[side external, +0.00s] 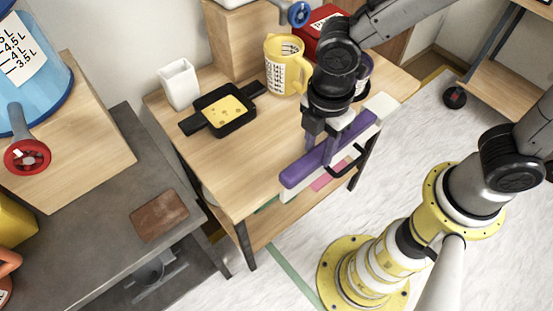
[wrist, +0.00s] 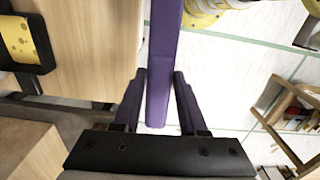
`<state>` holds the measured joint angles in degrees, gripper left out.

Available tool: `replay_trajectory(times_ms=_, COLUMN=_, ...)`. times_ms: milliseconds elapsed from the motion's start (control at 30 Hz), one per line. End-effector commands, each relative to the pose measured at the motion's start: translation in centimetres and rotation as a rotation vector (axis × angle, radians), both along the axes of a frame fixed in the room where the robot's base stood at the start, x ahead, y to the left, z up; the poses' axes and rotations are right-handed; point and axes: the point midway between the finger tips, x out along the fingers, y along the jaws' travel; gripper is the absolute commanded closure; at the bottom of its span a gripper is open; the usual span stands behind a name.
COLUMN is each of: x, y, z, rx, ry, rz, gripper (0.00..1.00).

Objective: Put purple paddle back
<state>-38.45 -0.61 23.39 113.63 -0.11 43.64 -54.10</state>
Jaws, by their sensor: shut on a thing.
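The purple paddle (side external: 300,171) is a long, flat bar, slanting along the front edge of the wooden table. My gripper (side external: 320,150) points down and is shut on it partway along its length. In the wrist view the paddle (wrist: 165,45) runs up the middle between the fingers of my gripper (wrist: 158,82). A white strip with a black handle (side external: 346,163) is just beside and below the paddle at the table's front side. I cannot tell whether the paddle touches the strip or the table.
The wooden table (side external: 222,170) holds a black pan (side external: 222,110) with yellow contents, a white cup (side external: 180,84) and a yellow measuring jug (side external: 287,66). A grey bench with a brown block (side external: 159,215) stands at the left. Open floor lies in front of the table.

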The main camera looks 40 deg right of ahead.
Motion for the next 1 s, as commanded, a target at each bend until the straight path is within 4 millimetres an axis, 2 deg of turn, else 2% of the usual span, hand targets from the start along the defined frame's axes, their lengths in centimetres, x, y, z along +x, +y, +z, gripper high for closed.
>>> replay_trajectory(times_ms=167, x=1.2, y=1.0, z=-0.7, rx=0.0, ry=0.001, rz=-0.001, gripper=1.0)
replay_trajectory(times_ms=533, x=7.4, y=5.8, z=-4.3, rx=0.0, ry=0.001, rz=-0.001, gripper=1.0)
replay_trajectory(times_ms=600, x=8.1, y=6.4, z=-5.7, rx=-0.001, ry=0.003, rz=-0.001, gripper=1.0)
replay_trajectory(times_ms=800, x=9.8, y=7.7, z=-8.2, rx=0.001, ry=0.001, rz=-0.001, gripper=1.0)
replay_trajectory(times_ms=1000, x=10.4, y=8.2, z=-9.0, rx=0.002, ry=0.0, rz=-0.001, gripper=1.0)
